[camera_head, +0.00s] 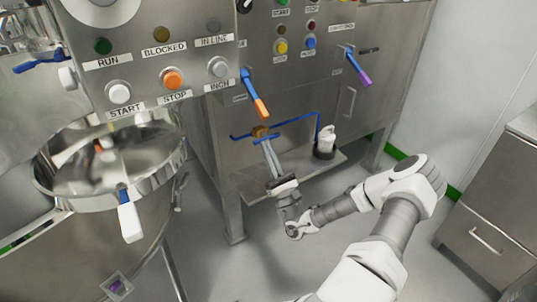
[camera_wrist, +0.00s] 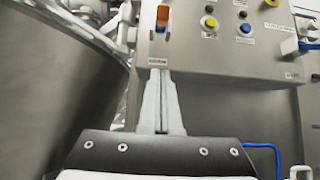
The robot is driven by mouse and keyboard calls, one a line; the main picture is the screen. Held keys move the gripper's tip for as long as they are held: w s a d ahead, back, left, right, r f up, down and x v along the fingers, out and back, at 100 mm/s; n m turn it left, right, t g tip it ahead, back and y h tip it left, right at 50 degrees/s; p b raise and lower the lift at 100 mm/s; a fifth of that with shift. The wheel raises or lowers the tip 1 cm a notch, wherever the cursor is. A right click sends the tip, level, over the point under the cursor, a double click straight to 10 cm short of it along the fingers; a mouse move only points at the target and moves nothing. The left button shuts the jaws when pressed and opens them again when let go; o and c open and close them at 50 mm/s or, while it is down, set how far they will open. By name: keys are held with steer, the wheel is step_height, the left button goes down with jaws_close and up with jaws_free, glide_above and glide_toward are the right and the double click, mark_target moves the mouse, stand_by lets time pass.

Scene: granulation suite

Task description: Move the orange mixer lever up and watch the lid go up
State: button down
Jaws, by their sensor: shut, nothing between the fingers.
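The mixer lever (camera_head: 262,108) is a blue handle with an orange tip on the steel cabinet front. It points down and slightly right from its pivot. In the wrist view its orange end (camera_wrist: 163,17) shows at the top, above a small label. My gripper (camera_head: 267,143) is below the lever with its two fingers pressed together and nothing between them. In the wrist view the shut fingers (camera_wrist: 161,78) point up toward the orange end, and I see no contact with it.
A second lever with a purple tip (camera_head: 364,77) is to the right. A button panel (camera_head: 135,65) overhangs the upper left. A drawer cabinet (camera_head: 487,240) stands at the right.

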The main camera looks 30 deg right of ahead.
mark_target(253, 94)
step_height(253, 94, up, 8)
steer(key=w+b, duration=0.2)
steer(key=shift+w, duration=0.3)
steer(key=shift+f, duration=0.1)
steer(key=shift+s+r+g+p, duration=0.25)
steer(key=shift+r+g+p, duration=0.1)
steer(key=shift+p, duration=0.85)
